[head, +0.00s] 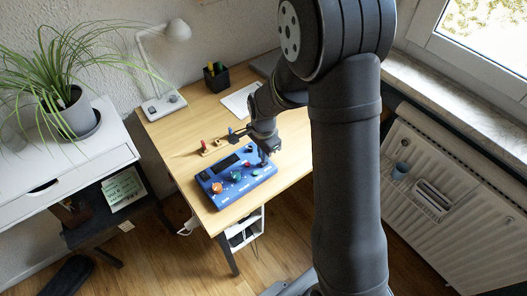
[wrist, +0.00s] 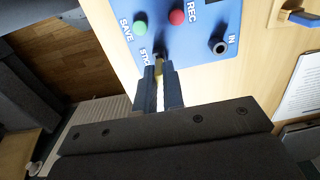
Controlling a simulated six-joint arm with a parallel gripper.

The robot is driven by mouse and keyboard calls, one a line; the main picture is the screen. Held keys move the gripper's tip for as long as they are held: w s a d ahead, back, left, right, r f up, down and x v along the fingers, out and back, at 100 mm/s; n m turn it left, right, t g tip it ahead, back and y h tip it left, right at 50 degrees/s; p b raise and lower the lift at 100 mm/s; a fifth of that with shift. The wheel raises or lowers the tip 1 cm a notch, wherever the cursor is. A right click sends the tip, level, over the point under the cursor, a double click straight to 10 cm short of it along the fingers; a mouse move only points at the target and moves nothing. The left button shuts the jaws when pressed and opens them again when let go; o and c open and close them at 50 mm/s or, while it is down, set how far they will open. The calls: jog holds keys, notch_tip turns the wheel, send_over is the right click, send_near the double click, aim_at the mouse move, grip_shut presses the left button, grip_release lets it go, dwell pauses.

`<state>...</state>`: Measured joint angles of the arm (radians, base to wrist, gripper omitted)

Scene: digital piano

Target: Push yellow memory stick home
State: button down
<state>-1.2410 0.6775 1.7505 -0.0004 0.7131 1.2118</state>
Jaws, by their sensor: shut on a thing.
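The blue piano panel (head: 232,178) lies on the wooden table in the head view. My gripper (head: 264,160) is at its right end, low over the panel. In the wrist view, my gripper (wrist: 160,74) is shut on the yellow memory stick (wrist: 159,69), of which only a small part shows between the dark fingers. The stick's far end is at the dark slot by the STICK label on the blue panel (wrist: 193,40). I cannot tell how deep the stick sits. The stick is not discernible in the head view.
A green SAVE button (wrist: 139,27), a red REC button (wrist: 177,17) and a round IN socket (wrist: 219,46) are close to the slot. A lamp (head: 165,100) and pen holder (head: 216,78) are farther back.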

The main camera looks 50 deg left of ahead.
jog(key=shift+f, duration=0.35)
jog(key=c, duration=1.5)
grip_release()
jog(key=shift+o, duration=0.2)
jog(key=shift+r, duration=2.55)
notch_tip(320, 180, up, 17)
jog(key=shift+r, duration=0.2)
jog(key=shift+f, duration=0.1)
